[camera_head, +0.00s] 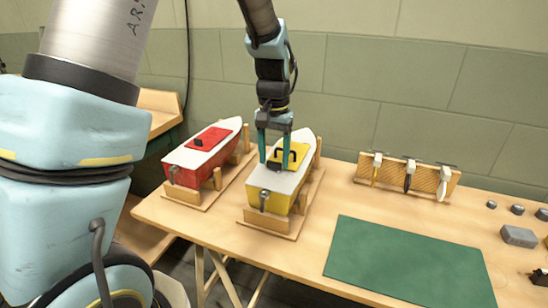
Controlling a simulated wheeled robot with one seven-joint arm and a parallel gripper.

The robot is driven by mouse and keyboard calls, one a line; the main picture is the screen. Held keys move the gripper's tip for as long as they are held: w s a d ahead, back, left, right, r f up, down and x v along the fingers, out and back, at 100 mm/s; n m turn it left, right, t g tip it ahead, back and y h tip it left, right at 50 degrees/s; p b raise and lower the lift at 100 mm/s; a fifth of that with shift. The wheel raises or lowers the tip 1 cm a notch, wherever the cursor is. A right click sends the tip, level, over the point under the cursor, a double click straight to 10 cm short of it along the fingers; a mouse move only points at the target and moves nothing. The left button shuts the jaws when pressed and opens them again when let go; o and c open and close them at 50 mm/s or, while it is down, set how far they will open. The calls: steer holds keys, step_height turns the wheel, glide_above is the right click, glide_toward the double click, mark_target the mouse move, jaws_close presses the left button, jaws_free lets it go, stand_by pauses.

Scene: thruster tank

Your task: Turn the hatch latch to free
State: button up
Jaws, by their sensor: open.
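Two model boats stand on wooden cradles on the table. The left boat (185,173) is red and white with a red hatch (212,137) that bears a small black latch (198,142). The right boat (268,199) is yellow and white with a yellow hatch (298,152) and a dark latch (291,160) on it. My gripper (275,158) points down over the yellow hatch, its two teal fingers apart and near the latch. I cannot tell whether the fingers touch the latch, as they partly cover the hatch.
A green mat (405,262) lies at the front of the wooden table (300,257). A wooden rack (407,176) with several propeller-like parts stands behind it. Grey blocks (519,236) lie at the right. The wall (420,85) is close behind the table.

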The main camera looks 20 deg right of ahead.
mark_target(274, 162)
step_height(274, 162, up, 10)
steer(key=b, duration=0.1)
steer(key=shift+r+b, duration=0.2)
steer(key=shift+b, duration=0.15)
steer(key=s+a+f+n, duration=0.2)
steer(key=a+f+n, duration=0.1)
steer(key=a, duration=1.1)
steer(key=s+a+f+n+t, duration=0.1)
steer(key=a+f+n, duration=0.3)
steer(key=a, duration=1.1)
step_height(274, 162, down, 2)
steer(key=shift+s+f+t, duration=0.2)
steer(key=shift+s+t, duration=0.1)
steer(key=shift+s, duration=0.35)
